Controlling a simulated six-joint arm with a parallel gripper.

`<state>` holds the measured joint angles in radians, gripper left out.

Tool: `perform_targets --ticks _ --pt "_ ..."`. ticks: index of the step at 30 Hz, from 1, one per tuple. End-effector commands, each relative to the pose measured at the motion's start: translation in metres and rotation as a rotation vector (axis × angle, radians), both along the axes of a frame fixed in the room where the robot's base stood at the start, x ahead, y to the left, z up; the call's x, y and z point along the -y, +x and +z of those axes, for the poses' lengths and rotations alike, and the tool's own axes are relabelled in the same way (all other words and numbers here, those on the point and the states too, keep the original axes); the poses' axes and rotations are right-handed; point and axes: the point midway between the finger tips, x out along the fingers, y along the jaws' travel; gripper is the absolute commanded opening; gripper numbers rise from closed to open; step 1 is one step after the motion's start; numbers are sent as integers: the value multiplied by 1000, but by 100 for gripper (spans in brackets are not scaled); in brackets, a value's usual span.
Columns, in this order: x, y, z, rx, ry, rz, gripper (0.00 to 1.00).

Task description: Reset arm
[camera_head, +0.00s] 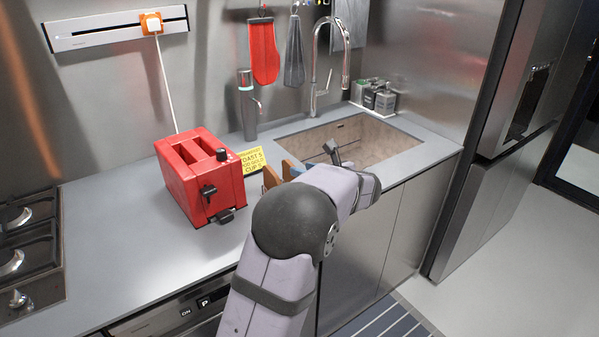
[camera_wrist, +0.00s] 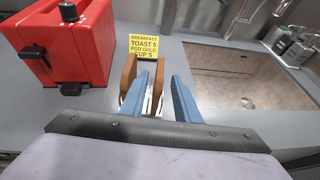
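My gripper (camera_wrist: 169,72) reaches over the counter between the red toaster and the sink. In the head view my gripper (camera_head: 291,169) is partly hidden behind my own arm.
The red toaster (camera_head: 198,178) stands left of my gripper. A yellow note card (camera_head: 253,160) stands behind it. The sink (camera_head: 381,145) with its tall tap (camera_head: 318,70) lies to the right. A stove (camera_head: 30,250) is far left. The front left counter (camera_head: 130,255) is clear.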

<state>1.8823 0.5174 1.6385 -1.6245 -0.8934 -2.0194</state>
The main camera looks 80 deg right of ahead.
Motion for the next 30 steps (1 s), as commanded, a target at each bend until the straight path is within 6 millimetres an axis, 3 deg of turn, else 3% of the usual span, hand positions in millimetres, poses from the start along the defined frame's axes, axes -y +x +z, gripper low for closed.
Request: perform_targets --ticks 23,26,30 --pt "-5 -4 3 70 59 -39 29" --pt "-1 -12 -1 145 137 -123 29" --pt "16 -45 -9 315 270 -376 29"
